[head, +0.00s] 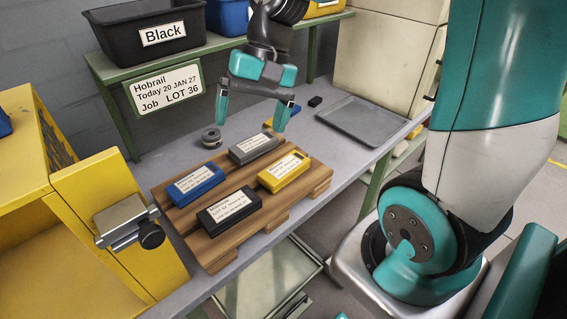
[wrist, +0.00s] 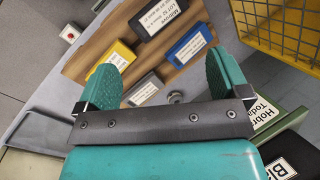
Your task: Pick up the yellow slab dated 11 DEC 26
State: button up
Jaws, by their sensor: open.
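A yellow slab (head: 284,172) with a white label lies flat on the right part of a wooden pallet (head: 215,250); its date is too small to read. It shows partly in the wrist view (wrist: 122,52), beside the left finger and partly hidden by it. My gripper (head: 252,108) is open and empty, above the bench behind the pallet, apart from the slabs. Its two teal fingers also show spread in the wrist view (wrist: 165,75).
A grey slab (head: 253,148), a blue slab (head: 195,184) and a black slab (head: 229,209) share the pallet. A grey disc (head: 211,138) stands behind it. A grey tray (head: 362,121) lies to the right. A yellow cabinet (head: 110,195) with a clamp borders the left. A sign reads "Today 20 JAN 27".

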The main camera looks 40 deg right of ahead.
jog(key=w+d+f+m, duration=0.2)
jog(key=w+d+m, duration=0.2)
jog(key=d+m, duration=0.5)
jog(key=m+y+p, duration=0.1)
jog(key=m+y, duration=0.1)
jog(key=m, duration=0.2)
send_near(285, 166)
jog(key=x, duration=0.3)
jog(key=shift+s+d+f, duration=0.1)
jog(key=shift+d+f, duration=0.05)
jog(key=shift+p+x, duration=0.4)
jog(key=shift+x, duration=2.8)
jog(key=shift+c, duration=0.2)
jog(key=c, duration=1.1)
jog(key=shift+c, duration=0.2)
